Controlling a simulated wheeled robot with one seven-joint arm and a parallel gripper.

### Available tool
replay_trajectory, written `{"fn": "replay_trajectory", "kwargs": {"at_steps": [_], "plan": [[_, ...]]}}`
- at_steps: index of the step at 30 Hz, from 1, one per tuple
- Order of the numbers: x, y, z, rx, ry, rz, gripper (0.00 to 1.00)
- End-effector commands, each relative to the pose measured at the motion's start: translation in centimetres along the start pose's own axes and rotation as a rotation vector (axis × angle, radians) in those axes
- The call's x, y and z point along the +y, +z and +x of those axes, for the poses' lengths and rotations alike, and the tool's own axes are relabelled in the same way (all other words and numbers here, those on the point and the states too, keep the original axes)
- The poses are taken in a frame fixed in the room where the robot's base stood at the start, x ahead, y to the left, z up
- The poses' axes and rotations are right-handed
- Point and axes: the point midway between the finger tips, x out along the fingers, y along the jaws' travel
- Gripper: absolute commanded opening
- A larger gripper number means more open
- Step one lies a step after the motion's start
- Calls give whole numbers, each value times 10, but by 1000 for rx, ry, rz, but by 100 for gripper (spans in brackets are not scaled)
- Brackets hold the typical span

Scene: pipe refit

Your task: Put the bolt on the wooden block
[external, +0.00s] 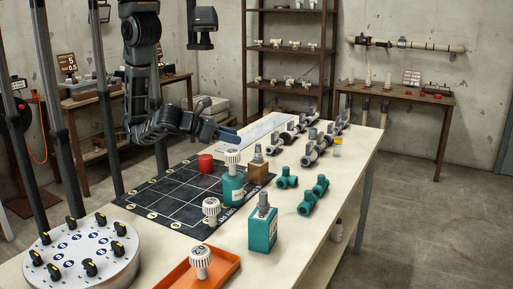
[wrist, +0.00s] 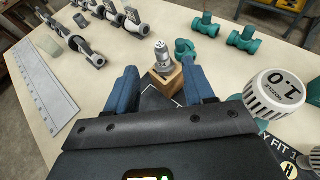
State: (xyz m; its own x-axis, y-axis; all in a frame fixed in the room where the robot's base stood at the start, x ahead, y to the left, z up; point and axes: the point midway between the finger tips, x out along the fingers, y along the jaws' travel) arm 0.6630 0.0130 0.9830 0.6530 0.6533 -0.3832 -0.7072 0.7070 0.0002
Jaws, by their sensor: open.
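The wooden block (external: 258,172) stands on the table by the right edge of the dark grid mat. A grey metal bolt (external: 258,154) stands upright on top of it. In the wrist view the bolt (wrist: 162,56) sits on the wooden block (wrist: 166,82), just beyond my fingertips. My gripper (external: 230,136) is open, with its blue fingers apart and nothing between them. In the wrist view my gripper (wrist: 163,84) has one finger to each side of the block's near part. The bolt appears clear of both fingers. The block's lower near side is partly hidden.
A teal bottle with a white ribbed cap (external: 233,180) stands close beside the block. A teal block with a grey top (external: 263,230), teal pipe fittings (external: 312,195) and a red cylinder (external: 206,163) are nearby. Grey fittings line the back.

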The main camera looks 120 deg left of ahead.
Motion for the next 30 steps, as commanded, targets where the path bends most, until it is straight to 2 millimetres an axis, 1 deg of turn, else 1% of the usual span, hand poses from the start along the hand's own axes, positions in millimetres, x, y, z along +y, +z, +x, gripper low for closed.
{"fn": "replay_trajectory", "kwargs": {"at_steps": [6,8,11,14,15,17,18,20,21,23,24,26,27,30], "plan": [[1,-3,0,5,-10,-14,53],[3,-11,0,19,-33,-49,53],[9,-34,-2,69,-106,-179,53],[18,-65,-10,164,-203,-401,53],[23,-77,-16,212,-238,-508,53],[30,-93,-26,291,-281,-679,53],[36,-102,-34,345,-301,-795,53],[45,-112,-47,430,-325,-978,53],[52,-118,-57,487,-333,-1102,53],[63,-123,-72,573,-334,-1295,53],[71,-124,-82,628,-330,-1425,53],[84,-124,-97,711,-315,-1626,53],[93,-122,-108,763,-299,-1760,53],[116,-110,-130,876,-256,-2081,53]]}}
